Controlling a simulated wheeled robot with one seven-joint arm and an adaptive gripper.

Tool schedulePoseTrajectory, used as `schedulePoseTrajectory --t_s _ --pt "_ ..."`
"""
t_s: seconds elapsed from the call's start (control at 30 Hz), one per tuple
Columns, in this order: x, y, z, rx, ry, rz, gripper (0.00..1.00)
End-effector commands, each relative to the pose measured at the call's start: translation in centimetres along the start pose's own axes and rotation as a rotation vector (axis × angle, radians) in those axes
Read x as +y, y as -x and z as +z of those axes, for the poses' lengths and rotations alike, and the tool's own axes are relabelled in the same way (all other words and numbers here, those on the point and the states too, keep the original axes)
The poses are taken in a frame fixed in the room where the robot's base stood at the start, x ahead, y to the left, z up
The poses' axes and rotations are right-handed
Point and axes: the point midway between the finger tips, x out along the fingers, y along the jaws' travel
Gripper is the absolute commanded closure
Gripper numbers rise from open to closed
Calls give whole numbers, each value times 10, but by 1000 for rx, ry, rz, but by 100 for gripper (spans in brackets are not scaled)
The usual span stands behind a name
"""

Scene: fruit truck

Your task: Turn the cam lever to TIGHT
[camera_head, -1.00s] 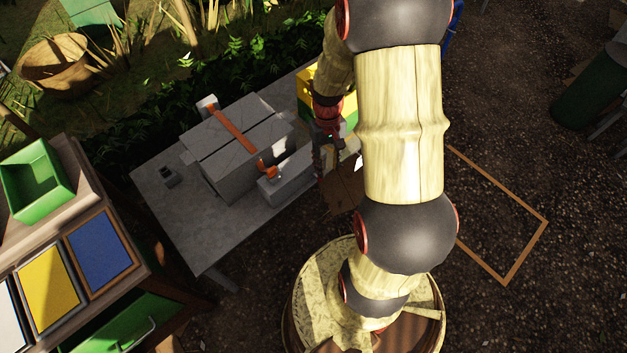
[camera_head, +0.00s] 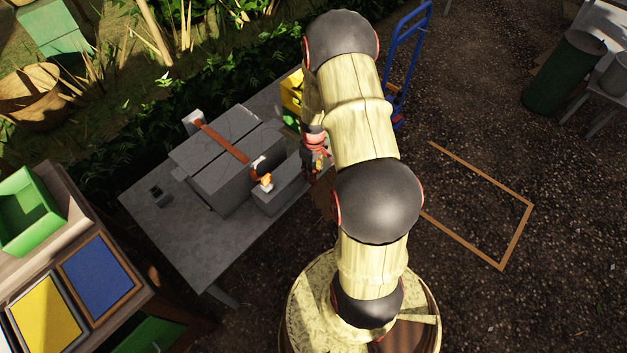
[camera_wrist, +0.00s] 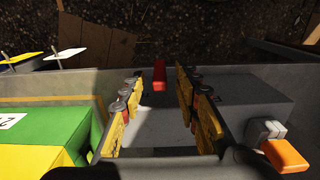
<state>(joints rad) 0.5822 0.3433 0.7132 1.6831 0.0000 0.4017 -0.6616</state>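A grey lidded case (camera_head: 225,165) stands on the grey table with an orange strap (camera_head: 225,143) across its top. At the strap's near end is an orange lever (camera_head: 266,181) beside a pale metal piece, above a grey block (camera_head: 280,190). In the wrist view the orange lever (camera_wrist: 286,156) is at the lower right, outside the fingers, next to small grey blocks. My gripper (camera_wrist: 158,100) is open and empty, with yellow pads apart. In the head view my gripper (camera_head: 316,160) is right of the lever, partly hidden by my arm. No TIGHT marking is legible.
A green and yellow box (camera_wrist: 40,135) lies close left of my fingers. A small red piece (camera_wrist: 159,75) shows between and beyond them; I cannot tell what it is. The table's left part (camera_head: 180,235) is mostly clear, with a small dark object (camera_head: 160,195).

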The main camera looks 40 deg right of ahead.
Motion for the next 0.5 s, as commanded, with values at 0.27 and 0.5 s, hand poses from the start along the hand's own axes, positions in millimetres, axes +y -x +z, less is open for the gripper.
schedulePoseTrajectory --t_s 0.27,0.5 --pt "0 -42 0 -1 -1 -1 68" --pt "0 -46 0 0 -1 0 68"
